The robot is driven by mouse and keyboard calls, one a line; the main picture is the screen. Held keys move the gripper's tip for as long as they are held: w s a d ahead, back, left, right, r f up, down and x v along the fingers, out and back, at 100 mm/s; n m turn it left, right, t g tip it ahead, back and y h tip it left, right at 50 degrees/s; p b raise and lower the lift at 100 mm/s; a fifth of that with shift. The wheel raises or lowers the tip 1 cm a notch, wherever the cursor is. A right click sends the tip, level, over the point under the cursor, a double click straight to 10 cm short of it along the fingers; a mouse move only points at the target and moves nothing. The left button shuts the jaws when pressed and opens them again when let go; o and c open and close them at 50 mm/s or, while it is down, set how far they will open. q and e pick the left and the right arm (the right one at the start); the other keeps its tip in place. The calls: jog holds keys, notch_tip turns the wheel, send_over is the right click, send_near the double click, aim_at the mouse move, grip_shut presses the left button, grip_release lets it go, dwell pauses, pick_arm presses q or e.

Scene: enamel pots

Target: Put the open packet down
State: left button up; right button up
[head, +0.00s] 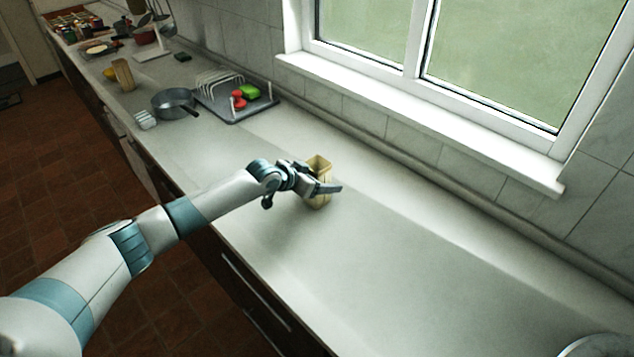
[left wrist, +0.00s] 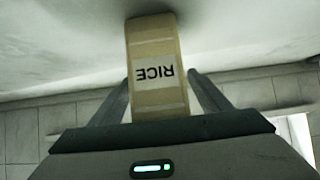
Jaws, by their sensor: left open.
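The open packet (head: 318,164) is a tan, box-shaped packet with an open top. It stands upright on the pale counter (head: 400,255) in the head view. In the left wrist view the packet (left wrist: 155,50) appears upside down, with the word RICE on its face. My left gripper (head: 325,189) is open, with its fingers on either side of the packet. In the left wrist view a gap shows beside the packet near the fingertips. The gripper partly hides the packet's middle in the head view. My right gripper is not in view.
A dish rack (head: 222,88) on a grey tray, with red and green items, stands further back. A grey pan (head: 174,103) and white cups (head: 145,120) are left of it. The counter right of the packet is clear up to a round metallic object (head: 598,346) at the corner.

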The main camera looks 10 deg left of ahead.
pick_arm(q)
jog(key=shift+w+d+f, duration=0.3)
jog(key=shift+w+f, duration=0.1)
jog(key=shift+w, duration=0.1)
jog(key=c, duration=1.5)
jog(key=shift+r, duration=0.1)
jog(key=shift+c, duration=0.2)
